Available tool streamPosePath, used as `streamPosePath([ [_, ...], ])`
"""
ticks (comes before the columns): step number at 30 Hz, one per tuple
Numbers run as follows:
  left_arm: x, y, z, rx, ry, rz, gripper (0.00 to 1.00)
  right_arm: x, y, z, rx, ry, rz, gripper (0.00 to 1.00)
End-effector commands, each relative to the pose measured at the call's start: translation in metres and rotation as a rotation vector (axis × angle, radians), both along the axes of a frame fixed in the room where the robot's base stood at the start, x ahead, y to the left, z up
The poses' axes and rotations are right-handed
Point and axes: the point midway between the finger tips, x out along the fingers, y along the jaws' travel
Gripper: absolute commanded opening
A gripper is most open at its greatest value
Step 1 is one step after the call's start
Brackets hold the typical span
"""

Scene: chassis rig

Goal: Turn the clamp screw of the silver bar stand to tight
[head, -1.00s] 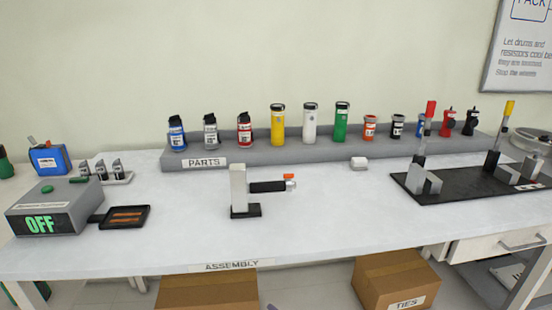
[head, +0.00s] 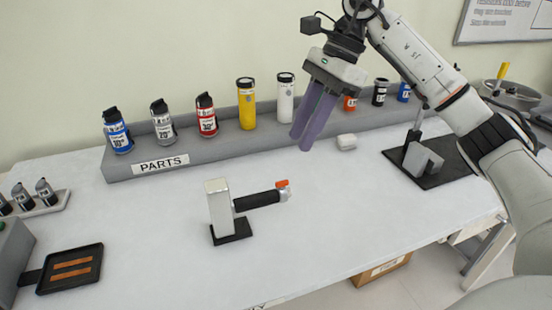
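The silver bar stand (head: 218,207) stands upright on a small black base on the table, left of centre in the head view. A black bar (head: 256,200) reaches out to its right. At the bar's end is a silver fitting with an orange piece (head: 282,184), which looks like the clamp screw; its exact setting is too small to tell. My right gripper (head: 301,141) hangs above the table, behind and a little right of the bar's end, apart from it. Its two purple fingers point down and lie side by side, with nothing visible between them. My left gripper is not in view.
A grey parts shelf (head: 135,166) runs along the back with canisters and jars on it. A small white block (head: 347,142) lies right of my fingers. A black fixture board (head: 447,165) is at the right, a black tray (head: 70,268) at the left. The table before the stand is clear.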

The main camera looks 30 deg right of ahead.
Motion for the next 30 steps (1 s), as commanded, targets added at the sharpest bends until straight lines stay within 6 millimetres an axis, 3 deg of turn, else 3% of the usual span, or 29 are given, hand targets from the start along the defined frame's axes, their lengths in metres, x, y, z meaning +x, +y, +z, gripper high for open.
streamPosePath([
  [4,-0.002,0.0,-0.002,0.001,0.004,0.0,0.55,-0.001,-0.001,-0.011,-0.018,0.005,-0.001,0.27],
  [18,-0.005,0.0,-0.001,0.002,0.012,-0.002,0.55,0.006,0.03,-0.083,-0.013,0.004,0.0,0.27],
  [30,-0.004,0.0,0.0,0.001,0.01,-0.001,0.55,0.008,0.034,-0.093,-0.012,0.001,-0.001,0.27],
])
